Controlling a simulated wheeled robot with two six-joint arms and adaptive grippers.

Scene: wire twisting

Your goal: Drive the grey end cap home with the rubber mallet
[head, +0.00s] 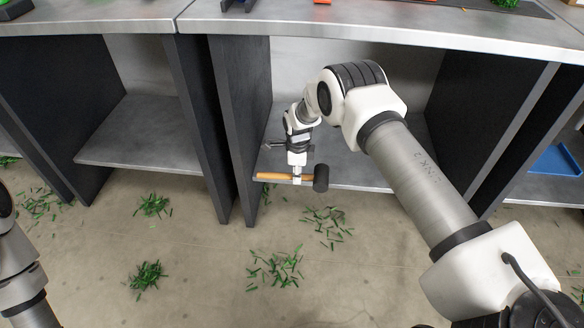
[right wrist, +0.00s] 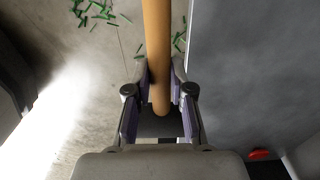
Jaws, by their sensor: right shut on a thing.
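The rubber mallet has a wooden handle (head: 271,177) and a black head (head: 321,178). It lies level, crosswise in my right gripper (head: 297,177), with the head on the right in the head view. The gripper points down in front of the lower shelf. In the right wrist view the handle (right wrist: 157,40) runs between both fingers of my right gripper (right wrist: 160,85), which are closed around it. The mallet head does not show clearly there. I cannot make out the grey end cap. Only part of my left arm shows at the left edge; its gripper is out of view.
The metal worktop (head: 400,25) runs along the top, with a few cropped items at its edge. Below it are dark upright panels (head: 232,130) and a lower grey shelf (head: 135,130). A blue tray (head: 557,160) sits right. Green clippings (head: 277,268) litter the open floor.

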